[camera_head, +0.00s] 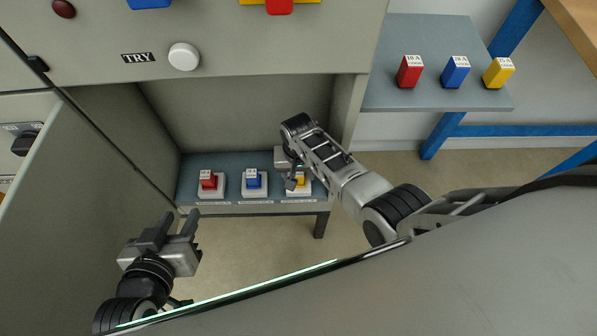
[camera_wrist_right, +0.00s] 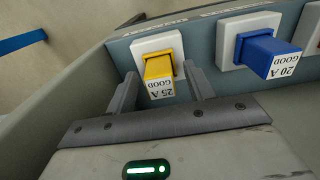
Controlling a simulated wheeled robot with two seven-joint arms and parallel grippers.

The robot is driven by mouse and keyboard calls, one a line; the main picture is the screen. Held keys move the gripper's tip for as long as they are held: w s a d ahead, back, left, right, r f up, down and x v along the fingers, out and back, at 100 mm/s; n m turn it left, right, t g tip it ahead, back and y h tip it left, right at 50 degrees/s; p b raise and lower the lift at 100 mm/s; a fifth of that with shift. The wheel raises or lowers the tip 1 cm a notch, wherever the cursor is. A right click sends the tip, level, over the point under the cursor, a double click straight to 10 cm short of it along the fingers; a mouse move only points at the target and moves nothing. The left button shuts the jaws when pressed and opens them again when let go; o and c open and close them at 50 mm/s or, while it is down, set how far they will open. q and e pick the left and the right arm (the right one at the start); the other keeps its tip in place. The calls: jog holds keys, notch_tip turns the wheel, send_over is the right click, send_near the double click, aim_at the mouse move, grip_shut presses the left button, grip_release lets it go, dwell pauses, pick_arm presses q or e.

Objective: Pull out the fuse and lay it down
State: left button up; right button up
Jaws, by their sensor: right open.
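Three fuses sit upright in white sockets on the shelf inside the cabinet: a red fuse (camera_head: 208,180), a blue fuse (camera_head: 253,179) and a yellow fuse (camera_head: 299,180). In the right wrist view the yellow fuse (camera_wrist_right: 158,77) reads "25 A GOOD" and the blue fuse (camera_wrist_right: 268,55) reads "20 A GOOD". My right gripper (camera_wrist_right: 161,92) is open, with its fingers on either side of the yellow fuse and gaps visible; it partly hides this fuse in the head view. My left gripper (camera_head: 172,225) is open and empty at lower left, away from the fuses.
A grey side shelf (camera_head: 425,40) at upper right holds loose red (camera_head: 409,71), blue (camera_head: 455,72) and yellow (camera_head: 498,72) fuses, with bare room on its left. An open cabinet door (camera_head: 75,190) stands at left. The cabinet's right wall (camera_head: 347,115) is close to my right arm.

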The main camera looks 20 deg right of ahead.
jog(key=shift+f, duration=0.3)
jog(key=shift+c, duration=0.3)
grip_shut()
jog(key=shift+r, duration=0.1)
jog(key=shift+r+p, duration=1.95)
jog(key=shift+p, duration=0.25)
